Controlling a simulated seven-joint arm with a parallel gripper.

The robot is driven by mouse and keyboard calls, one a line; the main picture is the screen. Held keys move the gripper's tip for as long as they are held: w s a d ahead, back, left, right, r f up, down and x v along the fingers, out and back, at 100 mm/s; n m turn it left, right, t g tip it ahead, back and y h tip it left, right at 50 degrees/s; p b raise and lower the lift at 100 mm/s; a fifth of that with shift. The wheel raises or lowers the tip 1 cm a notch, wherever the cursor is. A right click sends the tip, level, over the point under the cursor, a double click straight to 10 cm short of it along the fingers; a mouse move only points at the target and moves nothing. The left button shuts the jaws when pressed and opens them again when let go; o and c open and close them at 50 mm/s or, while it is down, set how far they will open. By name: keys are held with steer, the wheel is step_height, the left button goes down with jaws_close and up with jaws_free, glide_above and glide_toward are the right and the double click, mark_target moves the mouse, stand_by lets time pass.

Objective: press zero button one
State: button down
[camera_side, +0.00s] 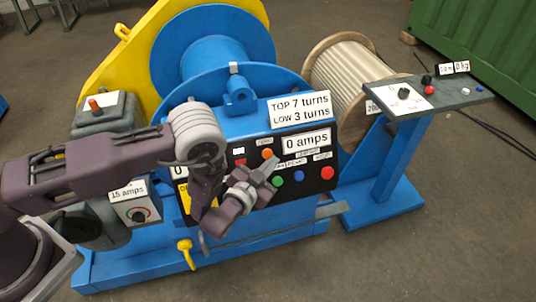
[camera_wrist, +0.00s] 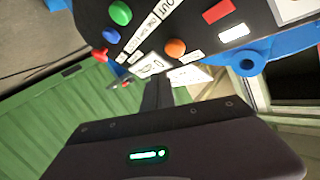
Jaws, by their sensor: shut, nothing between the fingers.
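The black control panel (camera_side: 318,184) on the blue winch carries an orange round button (camera_side: 267,153), a green button (camera_side: 277,181), a blue button (camera_side: 298,176) and a red button (camera_side: 327,172). A red rectangle (camera_side: 240,163) and a white rectangle are at its left. The small labels are too blurred to tell which is zero button one. My gripper (camera_side: 270,168) is shut and empty in front of the panel, its tips near the orange and green buttons. In the wrist view, the shut fingers (camera_wrist: 158,92) point toward the panel, below the orange button (camera_wrist: 175,47); contact cannot be told.
A grey side console (camera_side: 450,97) at right holds a black knob, a red button and small white and blue buttons. A wooden cable reel (camera_side: 345,75) stands behind. A motor box (camera_side: 135,210) with a dial is at left.

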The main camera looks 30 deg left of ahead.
steer(key=shift+s+d+r, duration=0.65)
steer(key=shift+s+d, duration=0.25)
steer(key=w+a+r+n+g, duration=0.1)
steer(key=w+r+n+g, duration=0.1)
steer(key=r, duration=0.6)
steer(key=w+a+r+n+g, duration=0.2)
steer(key=r, duration=0.6)
steer(key=s+a+r+g+h, duration=0.15)
steer(key=s+a+r, duration=0.25)
steer(key=s+r, duration=0.45)
steer(key=s+a+r+g, duration=0.2)
steer(key=s+a+r, duration=0.2)
steer(key=s+r, duration=0.5)
steer(key=s+a+f+g+y, duration=0.1)
steer(key=s+a, duration=0.2)
steer(key=s, duration=0.7)
steer(key=s+a+f+g, duration=0.1)
steer(key=s+a+g, duration=0.1)
steer(key=s, duration=0.8)
steer(key=shift+s+a+y, duration=0.15)
steer(key=shift+a+y, duration=0.2)
steer(key=shift+a, duration=0.3)
